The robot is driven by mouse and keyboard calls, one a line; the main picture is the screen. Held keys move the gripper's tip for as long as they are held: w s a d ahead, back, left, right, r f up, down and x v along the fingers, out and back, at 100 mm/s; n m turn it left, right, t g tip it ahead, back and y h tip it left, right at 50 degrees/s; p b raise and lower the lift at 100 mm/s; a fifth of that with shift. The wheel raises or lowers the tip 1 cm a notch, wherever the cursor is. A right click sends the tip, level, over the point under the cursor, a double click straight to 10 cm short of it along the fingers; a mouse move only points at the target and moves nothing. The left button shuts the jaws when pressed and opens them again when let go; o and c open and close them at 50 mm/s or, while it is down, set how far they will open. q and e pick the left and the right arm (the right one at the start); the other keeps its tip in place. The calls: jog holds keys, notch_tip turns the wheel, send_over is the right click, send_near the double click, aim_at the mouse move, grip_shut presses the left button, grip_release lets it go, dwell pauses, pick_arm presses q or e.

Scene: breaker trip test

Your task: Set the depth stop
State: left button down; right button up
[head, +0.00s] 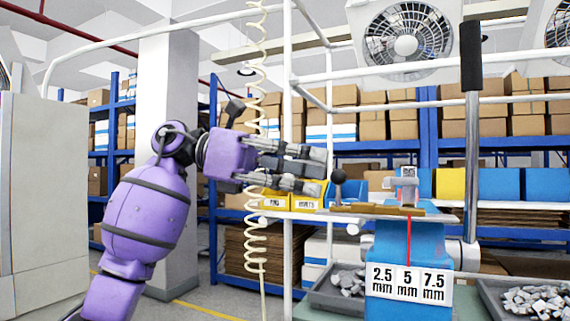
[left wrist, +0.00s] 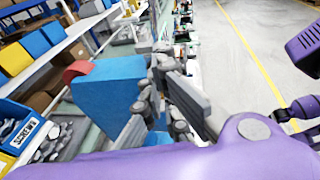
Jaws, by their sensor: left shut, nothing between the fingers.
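A blue machine body (head: 385,250) stands right of centre. Its front carries a white scale plate (head: 408,283) marked 2.5, 5 and 7.5 mm. A thin red pointer (head: 409,240) stands above the 5 mm mark. A lever with a dark ball knob (head: 338,176) rises at the left end of the brass-coloured bar (head: 378,209) on top. My left gripper (head: 321,172) is shut and empty, just left of the knob, apparently apart from it. It also shows in the left wrist view (left wrist: 170,95), beside a blue block (left wrist: 110,92) with a red part. My right gripper is not in view.
Metal trays of grey pieces, one left (head: 335,293) and one right (head: 537,300), flank the machine. A tall post with a black handle (head: 471,55) rises at right. Yellow bins (head: 306,198) and a coiled cream hose (head: 257,235) are behind the left gripper.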

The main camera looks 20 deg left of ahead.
pick_arm(q)
jog(key=shift+d, duration=0.25)
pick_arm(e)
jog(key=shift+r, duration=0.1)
pick_arm(q)
jog(key=d+p, duration=0.1)
jog(key=d, duration=0.3)
jog(key=shift+a, duration=0.1)
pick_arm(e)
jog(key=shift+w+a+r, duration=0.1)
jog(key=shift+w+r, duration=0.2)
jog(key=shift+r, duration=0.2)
pick_arm(q)
jog(key=shift+s, duration=0.1)
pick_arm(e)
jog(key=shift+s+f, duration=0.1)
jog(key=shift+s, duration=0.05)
